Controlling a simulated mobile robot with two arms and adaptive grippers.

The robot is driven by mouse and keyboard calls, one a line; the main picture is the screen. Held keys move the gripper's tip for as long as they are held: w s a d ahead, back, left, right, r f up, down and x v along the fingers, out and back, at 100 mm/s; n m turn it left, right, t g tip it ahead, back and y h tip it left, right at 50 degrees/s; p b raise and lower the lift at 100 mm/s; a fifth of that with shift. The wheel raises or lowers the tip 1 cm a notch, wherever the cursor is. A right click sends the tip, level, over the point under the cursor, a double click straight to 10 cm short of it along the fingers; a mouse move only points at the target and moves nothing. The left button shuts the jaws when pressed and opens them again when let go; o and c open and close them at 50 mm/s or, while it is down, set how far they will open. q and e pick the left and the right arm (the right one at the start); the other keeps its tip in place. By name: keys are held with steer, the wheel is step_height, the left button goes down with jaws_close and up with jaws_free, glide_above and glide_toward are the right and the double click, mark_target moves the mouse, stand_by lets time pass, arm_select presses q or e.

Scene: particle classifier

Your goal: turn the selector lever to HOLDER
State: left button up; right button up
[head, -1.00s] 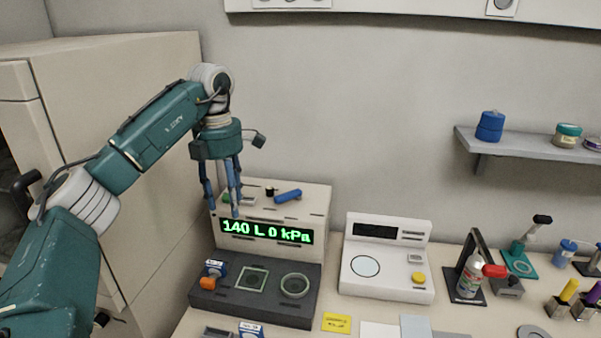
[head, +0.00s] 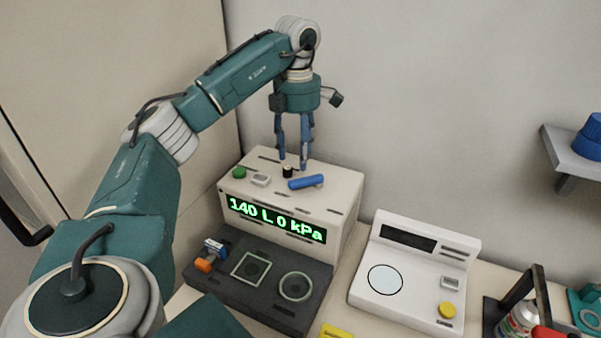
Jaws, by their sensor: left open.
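The selector lever appears to be the blue bar (head: 306,182) on top of the cream particle classifier (head: 345,190). It lies roughly crosswise, just right of a small black knob (head: 288,171). No HOLDER marking can be read. My left gripper (head: 293,164) points down with its blue fingers apart and empty. Its tips are around or just behind the black knob, left of the blue bar; I cannot tell whether they touch anything. My right gripper is not in view.
A green button (head: 239,172) and a pale switch (head: 261,180) sit on the same top. The display (head: 275,219) reads 140 L 0 kPa. A white instrument (head: 415,270) stands right; a grey shelf (head: 570,165) is beyond.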

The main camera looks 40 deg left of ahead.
mark_target(299, 178)
arm_select(q)
steer(key=f+p, duration=0.1)
steer(key=f, duration=0.5)
steer(key=shift+w+f, duration=0.1)
steer(key=shift+w, duration=0.1)
steer(key=shift+s+f, duration=0.1)
steer(key=shift+f, duration=0.55)
jaws_close()
